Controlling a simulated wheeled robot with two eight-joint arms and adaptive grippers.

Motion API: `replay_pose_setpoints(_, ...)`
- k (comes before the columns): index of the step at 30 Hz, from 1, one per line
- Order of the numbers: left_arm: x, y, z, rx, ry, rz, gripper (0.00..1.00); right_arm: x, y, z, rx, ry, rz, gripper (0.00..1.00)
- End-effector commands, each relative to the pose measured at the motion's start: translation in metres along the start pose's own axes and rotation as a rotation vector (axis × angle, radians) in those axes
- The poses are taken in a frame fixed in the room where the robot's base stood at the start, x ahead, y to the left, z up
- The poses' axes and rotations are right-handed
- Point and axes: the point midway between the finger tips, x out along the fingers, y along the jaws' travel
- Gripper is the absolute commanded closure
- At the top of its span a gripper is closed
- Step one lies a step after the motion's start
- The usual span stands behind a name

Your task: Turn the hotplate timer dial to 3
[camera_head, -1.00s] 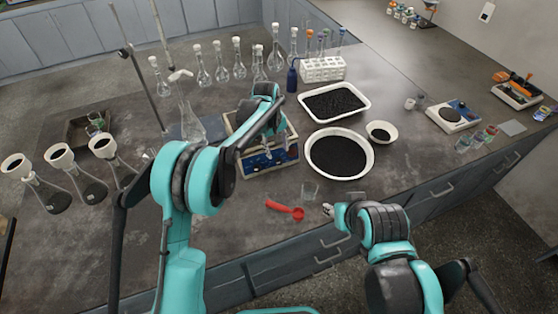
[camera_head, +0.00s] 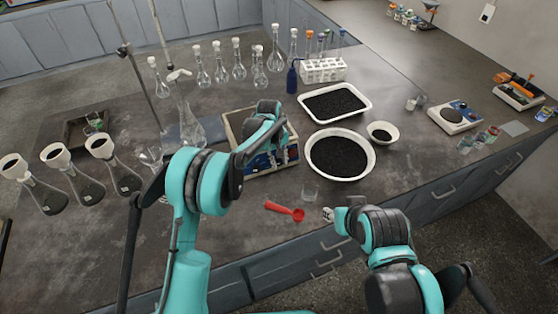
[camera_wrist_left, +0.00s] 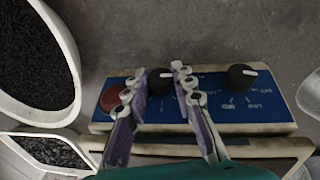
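The hotplate (camera_head: 262,163) stands mid-bench in the head view, partly covered by my left arm. In the left wrist view its blue front panel (camera_wrist_left: 215,112) carries a red knob (camera_wrist_left: 112,98), a middle black dial (camera_wrist_left: 160,81) and a right black dial (camera_wrist_left: 241,77) with LOW printed beside it. My left gripper (camera_wrist_left: 158,73) has its two fingers apart, one on each side of the middle dial. I cannot tell whether they touch it. The small printing around this dial is not readable. My right gripper (camera_head: 328,214) is near the bench's front edge, its fingers too small to judge.
A round bowl (camera_head: 313,171) and a rectangular tray (camera_head: 365,99) of black grains stand right of the hotplate. Flasks with funnels (camera_head: 72,178) stand at the left.

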Motion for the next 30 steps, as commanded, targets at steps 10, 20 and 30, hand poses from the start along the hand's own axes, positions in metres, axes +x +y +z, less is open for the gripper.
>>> replay_pose_setpoints(10,0.0003,0.0012,0.0005,0.013,0.000,-0.029,1.00,-0.0007,0.0000,-0.0005,0.000,0.000,0.000,0.60)
replay_pose_setpoints(20,0.0007,0.0050,0.0008,0.090,0.008,-0.213,1.00,-0.0035,0.0000,-0.0025,0.000,0.000,0.000,0.60)
replay_pose_setpoints(30,0.0026,0.0077,0.0014,0.180,0.016,-0.436,1.00,-0.0036,0.0000,-0.0026,0.000,0.000,0.000,0.60)
